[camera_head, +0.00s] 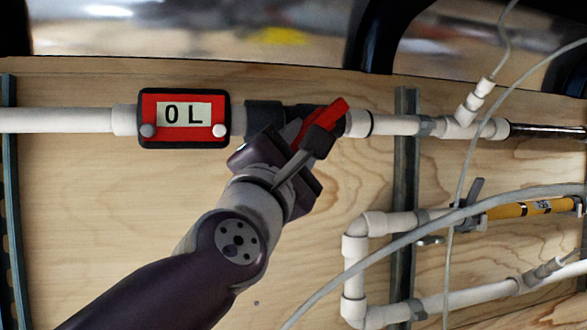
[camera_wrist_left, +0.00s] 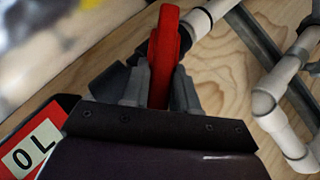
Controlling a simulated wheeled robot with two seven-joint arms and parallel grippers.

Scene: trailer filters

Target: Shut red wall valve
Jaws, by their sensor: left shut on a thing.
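The red wall valve's handle (camera_head: 337,111) sticks out up and to the right from my left gripper (camera_head: 300,150) in the head view. The handle lies at a slant to the white pipe. In the left wrist view the red handle (camera_wrist_left: 164,50) stands between the two grey fingers of my left gripper (camera_wrist_left: 160,88), which is shut on it. The dark valve body (camera_head: 265,115) sits in the pipe line and is partly hidden by the gripper. My right gripper is not in view.
A red flow meter reading "0 L" (camera_head: 184,116) sits on the white pipe (camera_head: 60,120) left of the valve. A grey upright rail (camera_head: 403,180) stands to the right. White pipes with a yellow part (camera_head: 530,208) and loose grey hoses (camera_head: 380,245) fill the right side.

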